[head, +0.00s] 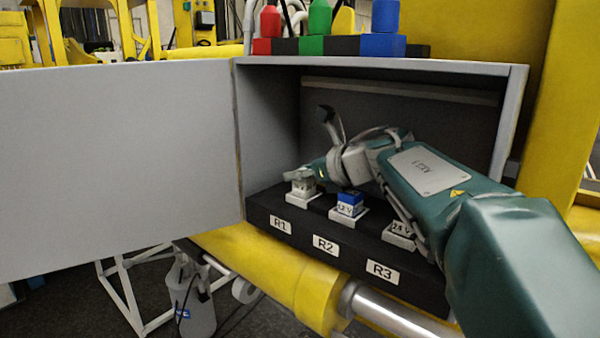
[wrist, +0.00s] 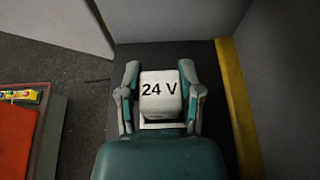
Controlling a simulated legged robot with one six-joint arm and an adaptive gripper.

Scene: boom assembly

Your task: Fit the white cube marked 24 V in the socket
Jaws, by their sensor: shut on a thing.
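The white cube marked 24 V (wrist: 159,97) sits between the two fingers of my gripper (wrist: 159,92) in the wrist view, its lettering upright. A white socket edge (wrist: 162,125) shows just below it. In the head view my gripper (head: 302,177) is inside the grey cabinet, shut on the cube over the white socket at R1 (head: 302,198). The fingers mostly hide the cube there. I cannot tell whether it is seated in the socket or just above it.
The cabinet door (head: 120,160) is open to the left. Red, green and blue plugs (head: 320,18) stand on top.

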